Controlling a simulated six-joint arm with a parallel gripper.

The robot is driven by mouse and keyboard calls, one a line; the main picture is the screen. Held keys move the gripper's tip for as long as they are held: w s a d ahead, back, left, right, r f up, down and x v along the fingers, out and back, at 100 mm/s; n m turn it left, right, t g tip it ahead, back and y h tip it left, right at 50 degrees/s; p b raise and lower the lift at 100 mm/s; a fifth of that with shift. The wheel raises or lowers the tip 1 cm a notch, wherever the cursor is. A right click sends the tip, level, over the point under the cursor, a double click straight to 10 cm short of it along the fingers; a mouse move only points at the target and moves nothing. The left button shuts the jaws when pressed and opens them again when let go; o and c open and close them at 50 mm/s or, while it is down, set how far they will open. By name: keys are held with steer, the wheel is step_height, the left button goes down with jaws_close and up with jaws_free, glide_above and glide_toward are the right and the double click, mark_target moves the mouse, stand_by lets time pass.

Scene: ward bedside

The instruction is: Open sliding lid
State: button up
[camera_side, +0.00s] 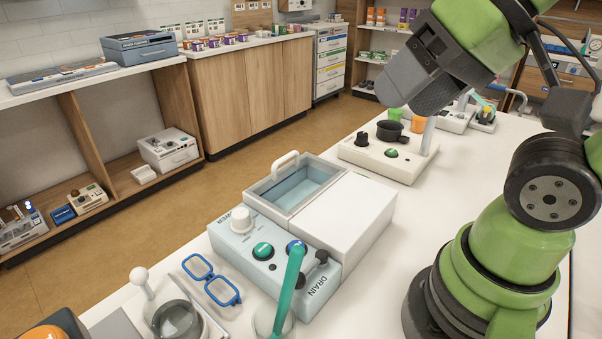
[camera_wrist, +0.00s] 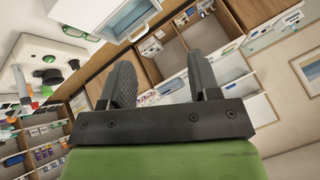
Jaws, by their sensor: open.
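The pale blue and white unit with a dial and "DRAIN" lettering (camera_side: 232,248) stands on the white counter, left of my arm. A bluish basin (camera_side: 300,188) shows in its back left part, framed by a grey rim. A white loop handle (camera_side: 285,164) stands at the basin's far left edge. I cannot tell whether a clear lid covers the basin. A flat white cover (camera_side: 345,212) lies beside it on the right. My gripper (camera_wrist: 165,78) is open and empty in the wrist view, raised and apart from the unit. Its fingertips are not clear in the side view.
Blue glasses (camera_side: 212,280) lie left of the unit. A green-handled item (camera_side: 288,290) rises in front of it. A white device with a black pot (camera_side: 390,131) stands behind on the counter.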

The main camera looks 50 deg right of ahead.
steer(key=shift+w+r, duration=0.1)
steer(key=shift+w, duration=0.15)
steer(key=shift+c, duration=1.2)
steer(key=m+g+h, duration=0.2)
steer(key=m+g, duration=0.3)
steer(key=m, duration=0.9)
glide_above(287, 156)
steer(key=s, duration=0.2)
step_height(287, 156, down, 11)
steer(key=f, duration=0.3)
steer(key=w+f, duration=0.1)
steer(key=f, duration=0.4)
steer(key=shift+w+f, duration=0.3)
steer(key=shift+w, duration=0.1)
steer(key=shift+c, duration=0.5)
jaws_close()
